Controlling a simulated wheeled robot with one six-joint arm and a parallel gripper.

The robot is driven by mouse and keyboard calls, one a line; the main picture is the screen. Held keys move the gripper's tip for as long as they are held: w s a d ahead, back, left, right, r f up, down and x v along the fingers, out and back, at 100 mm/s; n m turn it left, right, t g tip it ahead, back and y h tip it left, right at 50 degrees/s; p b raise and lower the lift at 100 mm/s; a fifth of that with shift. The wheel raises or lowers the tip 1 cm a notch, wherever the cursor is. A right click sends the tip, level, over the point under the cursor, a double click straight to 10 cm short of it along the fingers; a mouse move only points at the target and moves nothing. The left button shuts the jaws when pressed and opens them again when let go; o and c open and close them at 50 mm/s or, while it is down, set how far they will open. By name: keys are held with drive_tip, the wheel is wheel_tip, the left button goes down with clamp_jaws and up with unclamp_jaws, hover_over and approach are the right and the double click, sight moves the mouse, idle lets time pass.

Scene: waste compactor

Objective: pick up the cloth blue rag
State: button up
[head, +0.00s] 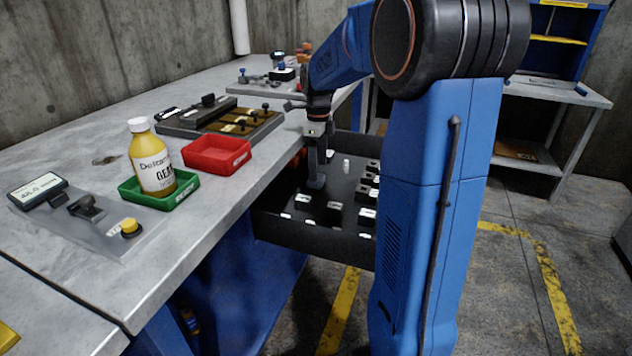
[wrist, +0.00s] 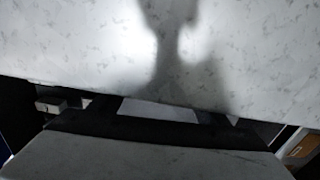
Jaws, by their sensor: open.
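I cannot make out a blue cloth rag in either view. My gripper (head: 317,178) points down over an open dark drawer (head: 330,238) at the right edge of the workbench, in the head view. It is open, and I see nothing held in it. The head view is too small to show whether its tips touch anything in the drawer. The wrist view is filled mostly by a pale mottled surface (wrist: 70,40) with a dark shadow on it. My arm hides part of the drawer's right side.
Several black labelled blocks (head: 334,211) stand in the drawer. On the workbench (head: 90,150) are a yellow bottle (head: 152,165) in a green tray (head: 185,192), a red tray (head: 217,155), and a fixture board (head: 240,122). A shelf table (head: 560,92) stands at the back right.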

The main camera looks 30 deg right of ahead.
drive_tip(key=shift+s+a+f, duration=0.1)
drive_tip(key=shift+a+f, duration=0.05)
drive_tip(key=shift+f, duration=1.65)
drive_tip(key=c, duration=1.1)
drive_tip(key=shift+c, duration=0.2)
drive_tip(key=shift+r, duration=0.15)
